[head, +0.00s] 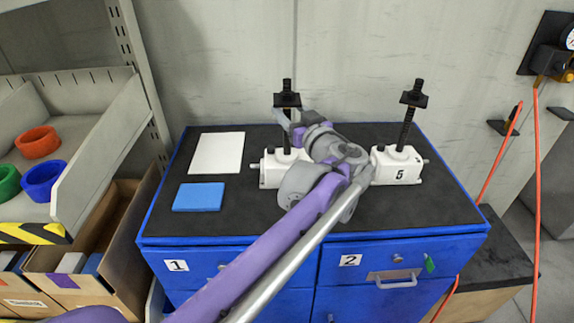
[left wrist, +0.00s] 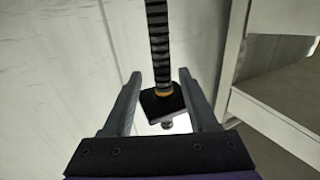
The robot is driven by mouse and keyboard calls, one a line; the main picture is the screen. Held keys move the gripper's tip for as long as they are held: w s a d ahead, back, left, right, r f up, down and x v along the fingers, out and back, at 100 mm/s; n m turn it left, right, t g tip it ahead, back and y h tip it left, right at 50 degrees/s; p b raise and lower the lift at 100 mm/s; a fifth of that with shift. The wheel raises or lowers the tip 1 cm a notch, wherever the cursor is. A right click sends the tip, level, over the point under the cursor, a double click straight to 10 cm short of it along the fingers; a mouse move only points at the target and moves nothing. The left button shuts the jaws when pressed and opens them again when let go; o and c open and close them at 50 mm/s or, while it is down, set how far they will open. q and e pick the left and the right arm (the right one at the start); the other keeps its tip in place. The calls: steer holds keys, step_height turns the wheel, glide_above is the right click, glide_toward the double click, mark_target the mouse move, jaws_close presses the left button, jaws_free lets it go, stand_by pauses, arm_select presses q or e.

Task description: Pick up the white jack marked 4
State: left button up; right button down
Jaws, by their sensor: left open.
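A white jack (head: 270,172) with a black screw and a square black top plate (head: 287,100) stands on the cabinet's black top. Its front is partly hidden by my left arm, so its number cannot be read. My left gripper (head: 290,125) is at this jack's screw, just below the top plate. In the left wrist view, the open fingers (left wrist: 159,74) stand on either side of the ribbed black screw (left wrist: 157,40). The black plate (left wrist: 163,103) shows between them, nearer the palm. I cannot tell whether either finger touches. My right gripper is not in view.
A second white jack (head: 397,170), marked 5, stands close on the right. A white sheet (head: 217,153) and a blue pad (head: 199,197) lie on the blue cabinet (head: 160,228) at left. Shelving with coloured rings (head: 38,142) stands further left. Orange hoses hang at right.

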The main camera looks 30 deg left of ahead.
arm_select(q)
steer(key=x, duration=0.4)
steer(key=shift+s+a+r, duration=0.1)
steer(key=shift+s, duration=0.1)
jaws_close()
stand_by(1.1)
steer(key=shift+r, duration=0.15)
